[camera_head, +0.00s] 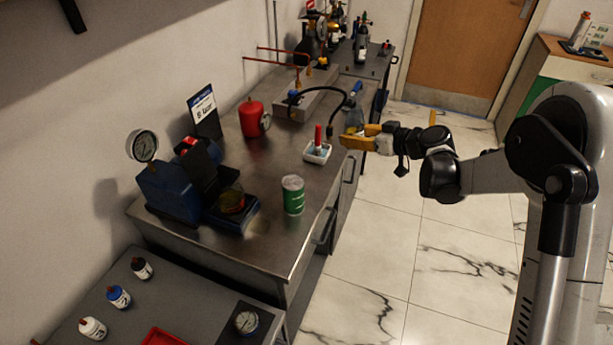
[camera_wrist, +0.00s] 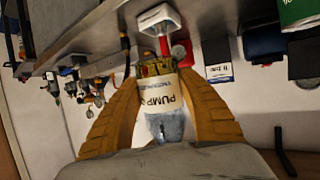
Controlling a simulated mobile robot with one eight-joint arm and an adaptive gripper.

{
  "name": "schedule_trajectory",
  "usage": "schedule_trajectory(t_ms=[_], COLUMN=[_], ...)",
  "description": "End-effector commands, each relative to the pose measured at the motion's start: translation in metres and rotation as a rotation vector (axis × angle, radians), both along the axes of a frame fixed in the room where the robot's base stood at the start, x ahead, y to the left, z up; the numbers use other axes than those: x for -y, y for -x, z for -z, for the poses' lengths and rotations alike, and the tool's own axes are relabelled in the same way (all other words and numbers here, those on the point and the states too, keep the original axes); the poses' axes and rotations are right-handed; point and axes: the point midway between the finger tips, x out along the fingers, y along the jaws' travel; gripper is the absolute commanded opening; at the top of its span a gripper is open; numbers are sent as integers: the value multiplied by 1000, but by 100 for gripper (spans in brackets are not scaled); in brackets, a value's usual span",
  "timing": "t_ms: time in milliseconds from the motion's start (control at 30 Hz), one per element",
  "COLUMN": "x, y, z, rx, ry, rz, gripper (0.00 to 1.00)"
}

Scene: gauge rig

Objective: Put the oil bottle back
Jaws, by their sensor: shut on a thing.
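My gripper (camera_head: 352,138) is shut on a bottle that reads "PUMP O..." on its pale label; the rest of the label is hidden. The bottle (camera_wrist: 160,98) sits between the two yellow fingers in the wrist view, with a yellowish band at one end and a clear bluish part at the other. In the head view the gripper is at the right edge of the steel bench (camera_head: 275,185), just right of the white dish (camera_head: 317,153) with a red upright piece. The bottle is hard to make out there.
A green-and-white can (camera_head: 293,195), a red canister (camera_head: 253,118) and a blue gauge device (camera_head: 170,190) stand on the bench. A black hose (camera_head: 345,98) arches behind the dish. Several small bottles (camera_head: 118,297) stand on the near table. Tiled floor (camera_head: 385,225) is clear right of the bench.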

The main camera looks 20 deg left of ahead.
Motion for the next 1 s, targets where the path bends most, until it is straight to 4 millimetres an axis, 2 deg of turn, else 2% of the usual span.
schedule_trajectory(t_ms=[100, 267, 700, 833, 1000], x=[-21, -39, -115, -125, -126], y=[-2, 3, 55, 62, 62], z=[3, 13, 69, 75, 85], rx=[3, 4, 5, 5, 5], ry=[-4, -5, -4, -4, -4], rz=[-45, -69, -68, -67, -65], gripper=[10, 10, 10, 10, 10])
